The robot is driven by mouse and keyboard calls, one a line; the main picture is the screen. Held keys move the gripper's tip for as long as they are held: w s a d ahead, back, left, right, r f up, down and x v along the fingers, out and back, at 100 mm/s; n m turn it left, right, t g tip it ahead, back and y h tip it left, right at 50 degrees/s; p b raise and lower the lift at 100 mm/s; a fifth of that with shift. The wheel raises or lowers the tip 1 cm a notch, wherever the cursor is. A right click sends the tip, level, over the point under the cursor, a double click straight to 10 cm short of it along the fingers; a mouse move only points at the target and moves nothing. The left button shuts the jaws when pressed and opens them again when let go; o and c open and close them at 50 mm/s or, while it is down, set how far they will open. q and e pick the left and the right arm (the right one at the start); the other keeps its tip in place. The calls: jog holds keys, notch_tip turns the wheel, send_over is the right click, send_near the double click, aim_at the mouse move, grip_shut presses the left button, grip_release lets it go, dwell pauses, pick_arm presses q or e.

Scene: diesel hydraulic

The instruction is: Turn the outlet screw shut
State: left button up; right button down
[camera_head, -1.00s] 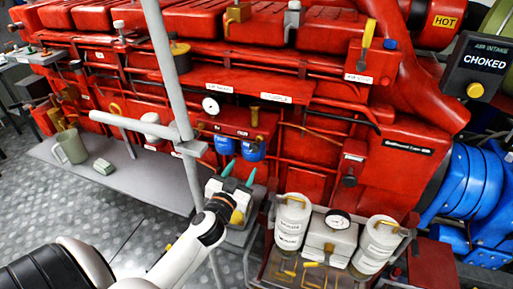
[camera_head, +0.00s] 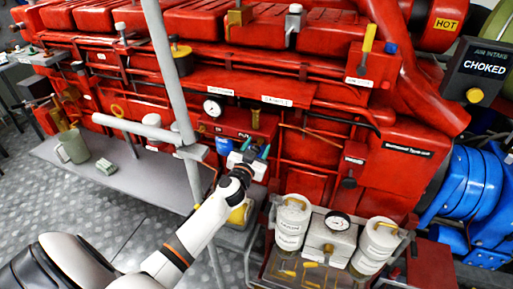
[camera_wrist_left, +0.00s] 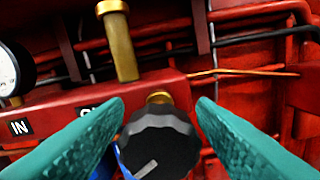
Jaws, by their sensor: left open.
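The outlet screw (camera_wrist_left: 158,142) shows in the left wrist view as a black ribbed knob with a pale mark on its face and brass behind it. My left gripper (camera_head: 256,147) is open, with its teal fingers on either side of the knob in the wrist view (camera_wrist_left: 160,108). Gaps show between the fingertips and the knob, so it is not gripped. A label beside the knob is partly covered by the left finger. My right gripper is not in view.
A brass fitting (camera_wrist_left: 121,45) rises above the knob. An "IN" label (camera_wrist_left: 19,127) and a white gauge (camera_head: 212,108) lie to the left. A blue bowl (camera_head: 224,146) hangs beside my gripper. A grey post (camera_head: 172,80) stands left of my arm; white canisters (camera_head: 292,222) stand lower right.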

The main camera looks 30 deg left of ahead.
pick_arm(q)
jog(key=c, duration=1)
